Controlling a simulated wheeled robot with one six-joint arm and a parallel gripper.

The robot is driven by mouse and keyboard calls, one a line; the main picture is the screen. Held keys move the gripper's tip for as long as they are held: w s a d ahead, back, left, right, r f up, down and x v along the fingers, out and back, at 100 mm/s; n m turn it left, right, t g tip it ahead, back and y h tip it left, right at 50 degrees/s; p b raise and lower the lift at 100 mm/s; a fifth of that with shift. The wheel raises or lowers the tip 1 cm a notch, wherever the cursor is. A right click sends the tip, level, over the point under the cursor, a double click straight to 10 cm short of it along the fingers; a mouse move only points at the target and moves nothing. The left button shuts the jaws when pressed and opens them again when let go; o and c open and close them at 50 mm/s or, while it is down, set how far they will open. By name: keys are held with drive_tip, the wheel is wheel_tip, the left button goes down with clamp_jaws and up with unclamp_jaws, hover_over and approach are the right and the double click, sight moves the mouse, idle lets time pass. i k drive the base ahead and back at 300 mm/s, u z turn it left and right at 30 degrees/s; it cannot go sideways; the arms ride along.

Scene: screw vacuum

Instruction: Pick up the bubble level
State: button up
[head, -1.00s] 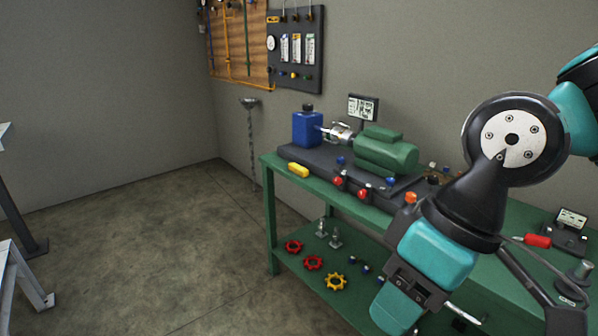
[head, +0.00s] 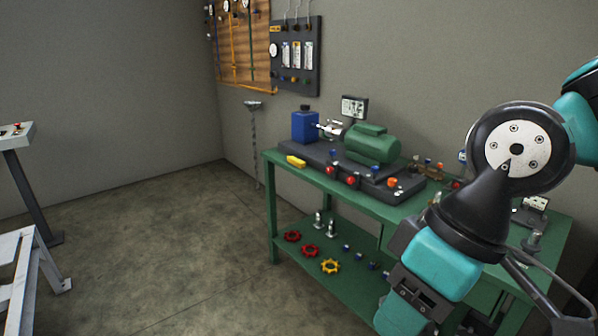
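A small yellow block, which looks like the bubble level (head: 296,161), lies near the left front edge of the green workbench (head: 283,174). It is in front of the blue container and clear of the arm in the picture. My teal and black arm hangs at the right, in front of the bench's right part. The fingers of my gripper do not show; the arm runs down to the bottom edge of the view.
A blue container (head: 305,127) and a green motor (head: 373,145) stand on the bench, with red knobs along the front. Handwheels (head: 330,266) lie on the lower shelf. A grey stand (head: 22,170) is at the left. The floor (head: 160,245) between is clear.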

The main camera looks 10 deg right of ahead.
sight(294, 161)
drive_tip(key=u, duration=0.6)
drive_tip(key=i, duration=0.7)
drive_tip(key=u, duration=0.7)
drive_tip(key=i, duration=1.55)
drive_tip(key=z, duration=0.55)
drive_tip(key=i, duration=0.95)
drive_tip(key=z, duration=1.2)
drive_tip(key=i, duration=0.55)
drive_tip(key=z, duration=0.4)
